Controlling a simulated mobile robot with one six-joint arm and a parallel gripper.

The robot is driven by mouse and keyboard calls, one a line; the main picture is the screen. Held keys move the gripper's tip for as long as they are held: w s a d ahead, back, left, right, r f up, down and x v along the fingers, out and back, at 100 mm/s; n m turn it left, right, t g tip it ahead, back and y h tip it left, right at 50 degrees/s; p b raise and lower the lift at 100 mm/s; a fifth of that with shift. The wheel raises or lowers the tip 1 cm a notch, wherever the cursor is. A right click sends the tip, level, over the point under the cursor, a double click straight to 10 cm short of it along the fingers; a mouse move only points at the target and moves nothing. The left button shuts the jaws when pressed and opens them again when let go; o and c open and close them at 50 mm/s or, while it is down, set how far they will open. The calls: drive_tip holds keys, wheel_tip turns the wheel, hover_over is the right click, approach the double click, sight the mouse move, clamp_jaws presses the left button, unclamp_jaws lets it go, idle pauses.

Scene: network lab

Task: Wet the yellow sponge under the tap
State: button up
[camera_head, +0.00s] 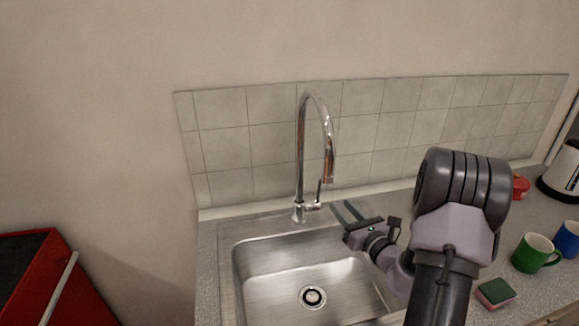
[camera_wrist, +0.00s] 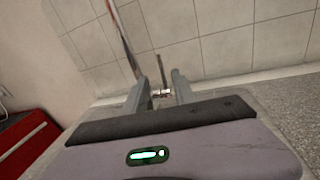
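A chrome tap (camera_head: 301,150) with a tall curved spout stands behind the steel sink (camera_head: 240,270). No water shows under the spout. Its lever (camera_head: 319,190) is upright on the right side of its base. My gripper (camera_head: 343,204) is just right of the lever, fingers apart and empty, pointing toward the back wall. In the wrist view the tap's base fitting (camera_wrist: 162,92) appears between the two fingers (camera_wrist: 160,78); I cannot tell whether they touch it. A sponge (camera_head: 495,292) with a green top and reddish side lies on the right counter. No yellow sponge is visible.
A green mug (camera_head: 535,253) and a blue mug (camera_head: 567,239) stand on the right counter. A red object (camera_head: 520,187) and a white kettle-like appliance (camera_head: 562,172) are behind them. A red cabinet (camera_head: 60,285) is at the left. The sink basin is empty.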

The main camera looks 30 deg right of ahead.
drive_tip(key=w+d+b, duration=0.1)
drive_tip(key=w+b, duration=0.1)
drive_tip(key=w, duration=1.4)
drive_tip(key=shift+w, duration=0.2)
clamp_jaws()
idle(0.6)
